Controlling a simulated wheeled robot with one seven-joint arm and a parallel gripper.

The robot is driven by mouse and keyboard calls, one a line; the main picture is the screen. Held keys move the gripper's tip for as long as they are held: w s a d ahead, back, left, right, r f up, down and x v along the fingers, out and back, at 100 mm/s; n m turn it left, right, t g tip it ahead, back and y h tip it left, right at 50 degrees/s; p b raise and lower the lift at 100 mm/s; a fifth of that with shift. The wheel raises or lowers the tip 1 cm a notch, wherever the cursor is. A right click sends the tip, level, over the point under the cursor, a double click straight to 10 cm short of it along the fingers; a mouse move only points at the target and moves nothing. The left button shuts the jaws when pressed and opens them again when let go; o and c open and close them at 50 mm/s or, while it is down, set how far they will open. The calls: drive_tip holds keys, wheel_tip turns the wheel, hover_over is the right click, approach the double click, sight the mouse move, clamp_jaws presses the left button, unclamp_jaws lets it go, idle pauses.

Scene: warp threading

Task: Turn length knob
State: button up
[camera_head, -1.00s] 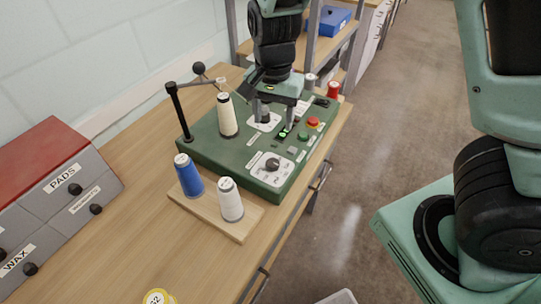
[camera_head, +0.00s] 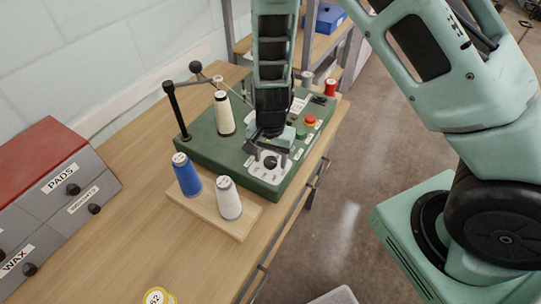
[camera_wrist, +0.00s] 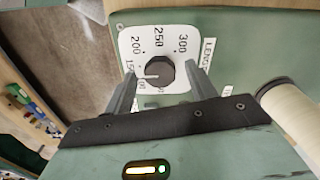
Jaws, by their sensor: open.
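The length knob (camera_wrist: 159,72) is a black round knob on a white dial plate (camera_wrist: 146,42) marked from 100 to 300, with part of a "LENGTH" label beside it. Its white pointer line points left in the wrist view, near the 100–150 marks. My gripper (camera_wrist: 159,74) is open, with one finger on each side of the knob; gaps show between fingers and knob. In the head view, my gripper (camera_head: 270,150) is over the near end of the green machine (camera_head: 205,150), and the knob shows just below it (camera_head: 270,162).
A cream thread cone (camera_head: 223,113) stands on the machine, with a black guide arm (camera_head: 177,110) behind. Blue (camera_head: 187,175) and white (camera_head: 229,198) cones stand on a wooden board in front. A red button (camera_head: 310,120) is to the right. The drawer unit (camera_head: 60,190) is far left.

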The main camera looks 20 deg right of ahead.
drive_tip(key=c, duration=1)
drive_tip(key=n+b, duration=0.1)
drive_tip(key=n, duration=0.3)
drive_tip(key=shift+n+b, duration=0.6)
drive_tip(key=shift+n, duration=1.8)
drive_tip(key=o, duration=1)
